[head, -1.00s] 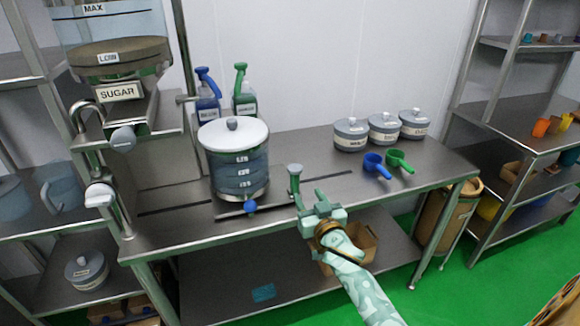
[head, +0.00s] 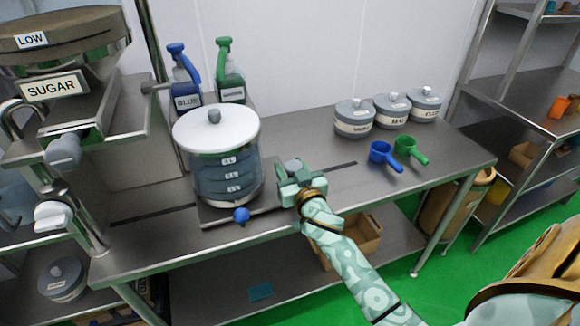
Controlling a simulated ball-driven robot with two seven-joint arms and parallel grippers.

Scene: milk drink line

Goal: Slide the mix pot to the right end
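The mix pot (head: 230,185) is a clear, graduated vessel with a white lid (head: 215,130) and a grey knob. It stands upright on a flat sliding plate (head: 212,217) on the steel bench, left of the bench's middle. A blue knob (head: 241,215) is at its lower front. My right gripper (head: 294,172) is at the upright handle post at the plate's right end. The post's grey top (head: 293,164) shows at the fingers, but its stem is hidden. I cannot tell whether the fingers are closed on it. My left gripper is out of view.
A dark slot (head: 342,167) runs along the bench to the right. Three lidded grey jars (head: 390,109), a blue scoop (head: 384,156) and a green scoop (head: 408,149) stand farther right. Blue and green bottles (head: 232,88) are behind the pot. The sugar dispenser (head: 60,90) is at left.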

